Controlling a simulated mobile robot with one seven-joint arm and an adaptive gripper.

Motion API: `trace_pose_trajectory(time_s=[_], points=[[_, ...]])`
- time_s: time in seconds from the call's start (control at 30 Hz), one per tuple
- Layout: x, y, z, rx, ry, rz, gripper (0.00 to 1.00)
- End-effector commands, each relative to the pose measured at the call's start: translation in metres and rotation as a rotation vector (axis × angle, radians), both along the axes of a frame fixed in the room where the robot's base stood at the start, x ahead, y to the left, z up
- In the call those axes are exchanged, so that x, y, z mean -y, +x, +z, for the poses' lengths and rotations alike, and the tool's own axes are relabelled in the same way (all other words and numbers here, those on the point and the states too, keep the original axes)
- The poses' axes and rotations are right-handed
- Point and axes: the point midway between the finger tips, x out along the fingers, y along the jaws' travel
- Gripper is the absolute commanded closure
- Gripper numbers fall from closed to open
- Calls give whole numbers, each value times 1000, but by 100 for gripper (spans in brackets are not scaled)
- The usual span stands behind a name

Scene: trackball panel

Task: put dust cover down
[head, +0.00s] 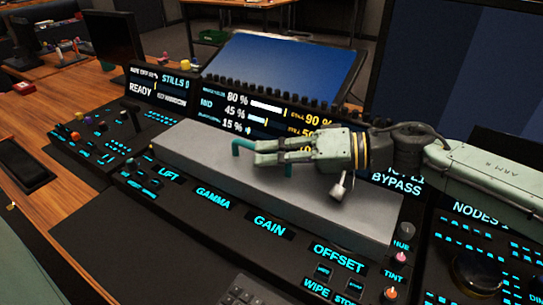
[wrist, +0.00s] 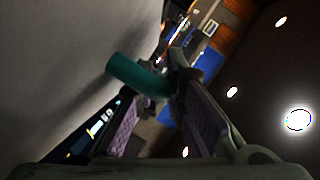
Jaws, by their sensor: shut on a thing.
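The dust cover (head: 185,150) is a long grey box-shaped lid with a teal handle (head: 240,145) on its top. In the head view it lies over the middle of the console, above the LIFT, GAMMA, GAIN and OFFSET labels. My gripper (head: 258,153) comes in from the right, low over the cover, and is shut on the handle. In the wrist view the teal handle (wrist: 138,76) sits between the fingers, with the grey cover face (wrist: 60,60) at the left. I cannot tell whether the cover's underside touches the panel; whatever is beneath it is hidden.
A lit display strip (head: 270,110) and a tilted blue screen (head: 285,70) stand behind the cover. Knobs (head: 390,293) rise at its right end, and small coloured knobs (head: 80,125) stand on the left panel. A keyboard (head: 240,292) lies in front.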

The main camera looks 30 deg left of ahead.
Motion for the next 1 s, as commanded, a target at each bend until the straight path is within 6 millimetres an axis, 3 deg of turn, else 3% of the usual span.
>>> trace_pose_trajectory(time_s=[0.37, 0.4, 0.67, 1.0], points=[[0, 0, -8, 0, 1, 0, 100], [0, 0, -8, 0, 0, 0, 87], [0, 0, -8, 0, 0, 0, 70], [0, 0, -6, 1, 0, -1, 69]])
